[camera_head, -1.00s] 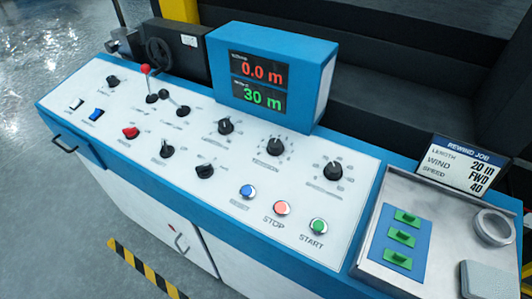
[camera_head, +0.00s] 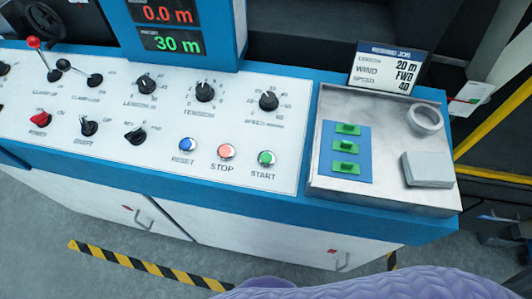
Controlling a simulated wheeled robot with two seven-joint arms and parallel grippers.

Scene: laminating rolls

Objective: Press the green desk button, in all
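A round green button (camera_head: 266,158) labelled START sits at the front right of the white control panel (camera_head: 225,125). A red-orange STOP button (camera_head: 226,151) and a blue RESET button (camera_head: 187,144) stand to its left. The display (camera_head: 168,28) reads 0.0 m in red above 30 m in green. Neither of my grippers is in view.
A metal tray (camera_head: 385,107) right of the panel holds a blue plate with green pieces (camera_head: 346,145), a ring (camera_head: 424,119) and a grey block (camera_head: 428,169). A job card (camera_head: 388,68) reads 20 m, FWD, 40. Levers (camera_head: 36,46) and black knobs (camera_head: 204,92) rise from the panel.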

